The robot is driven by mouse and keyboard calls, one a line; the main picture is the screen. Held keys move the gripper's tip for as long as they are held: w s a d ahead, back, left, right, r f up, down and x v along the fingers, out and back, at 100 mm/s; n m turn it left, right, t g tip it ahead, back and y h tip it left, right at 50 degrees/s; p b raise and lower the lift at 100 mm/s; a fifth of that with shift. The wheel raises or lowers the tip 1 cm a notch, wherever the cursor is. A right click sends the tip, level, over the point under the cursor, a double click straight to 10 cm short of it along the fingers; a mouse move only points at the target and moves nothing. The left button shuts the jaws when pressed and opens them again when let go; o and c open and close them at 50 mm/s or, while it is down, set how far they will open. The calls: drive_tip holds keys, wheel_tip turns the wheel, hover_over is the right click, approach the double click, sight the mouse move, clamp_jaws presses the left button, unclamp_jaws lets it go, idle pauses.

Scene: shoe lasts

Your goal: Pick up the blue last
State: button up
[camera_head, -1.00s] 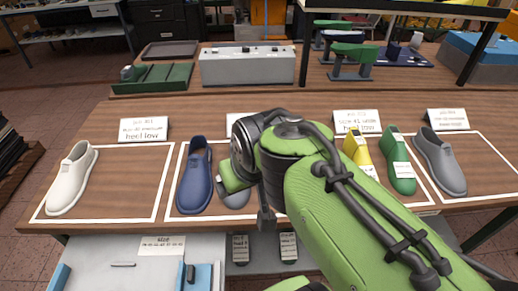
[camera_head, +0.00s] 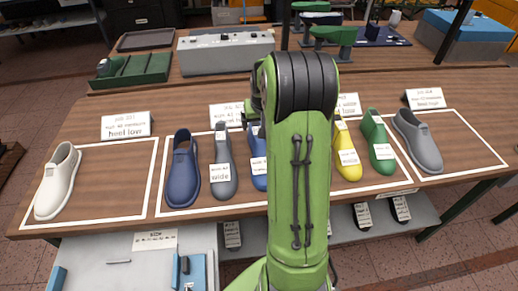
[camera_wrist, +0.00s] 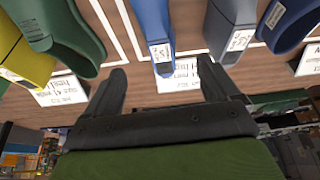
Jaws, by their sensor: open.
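A blue last (camera_head: 258,162) with a white label stands in the middle of the row, partly hidden behind my arm in the head view. In the wrist view this blue last (camera_wrist: 152,24) shows at top centre, beyond my fingertips. The head view mostly hides my gripper behind the arm.
A grey last (camera_head: 222,165) stands close to the blue one. Yellow (camera_head: 346,152) and green (camera_head: 377,142) lasts stand right of my arm. A white last (camera_head: 58,182) and another grey last (camera_head: 418,143) are in outer frames. Sign cards (camera_head: 126,125) stand behind.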

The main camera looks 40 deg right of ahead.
sight(260, 151)
drive_tip(key=x, duration=1.2)
drive_tip(key=shift+w+d+f, duration=0.1)
drive_tip(key=shift+d+f, duration=0.1)
drive_tip(key=shift+f, duration=0.1)
drive_tip(key=shift+r, duration=0.1)
drive_tip(key=shift+c, duration=0.5)
drive_tip(key=shift+r, duration=0.1)
clamp_jaws()
